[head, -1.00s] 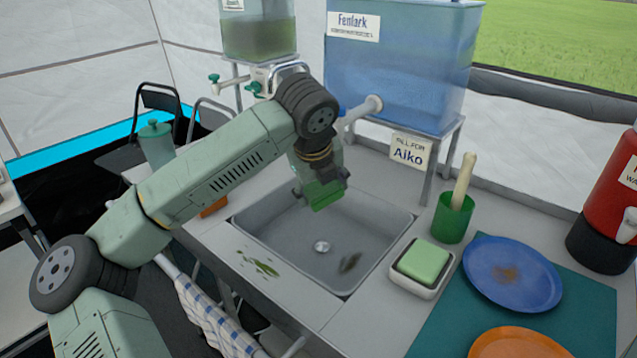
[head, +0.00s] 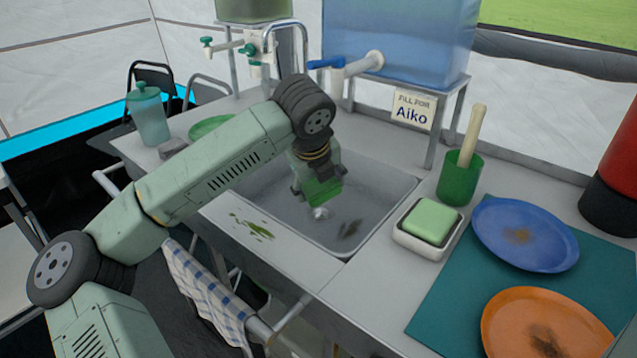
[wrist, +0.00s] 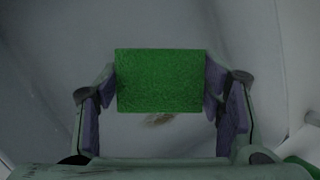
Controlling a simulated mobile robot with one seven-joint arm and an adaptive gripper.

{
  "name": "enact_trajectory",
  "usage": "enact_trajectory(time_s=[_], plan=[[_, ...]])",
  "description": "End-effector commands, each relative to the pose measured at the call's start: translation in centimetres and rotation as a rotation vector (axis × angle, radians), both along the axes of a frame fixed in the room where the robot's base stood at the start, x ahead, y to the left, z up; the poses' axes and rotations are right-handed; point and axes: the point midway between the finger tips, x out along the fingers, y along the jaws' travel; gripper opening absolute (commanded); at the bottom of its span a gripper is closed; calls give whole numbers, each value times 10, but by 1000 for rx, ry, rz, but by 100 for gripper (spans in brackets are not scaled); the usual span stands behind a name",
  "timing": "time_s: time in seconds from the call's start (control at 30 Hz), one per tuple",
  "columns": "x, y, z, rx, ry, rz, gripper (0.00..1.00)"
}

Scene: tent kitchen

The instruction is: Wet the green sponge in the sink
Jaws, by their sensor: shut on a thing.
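My gripper (wrist: 160,90) is shut on the green sponge (wrist: 160,80), with a purple-padded finger at each side of it in the wrist view. In the head view the sponge (head: 322,193) hangs from my gripper (head: 318,184) over the sink (head: 385,200), near the drain (head: 320,213). I cannot tell whether it touches the basin floor. A blue-handled spout (head: 350,66) on the large blue tank stands behind the sink. A metal tap (head: 290,28) with green handles is at the back left. I see no running water.
A pale green soap block (head: 431,220) sits in a white dish right of the sink, near a green cup (head: 459,182) with a wooden handle. Blue (head: 525,235) and orange (head: 550,330) plates lie farther right. A bottle (head: 148,115) stands left.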

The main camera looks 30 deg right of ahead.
Motion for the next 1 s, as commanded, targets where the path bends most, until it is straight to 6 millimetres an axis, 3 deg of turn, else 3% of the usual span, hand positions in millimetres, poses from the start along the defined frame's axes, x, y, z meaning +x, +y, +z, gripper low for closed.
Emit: enact_trajectory(time_s=[0.53, 1.0], plan=[[0, 0, 1, 0, 0, 0, 39], [0, 0, 37, 0, 0, 0, 39]])
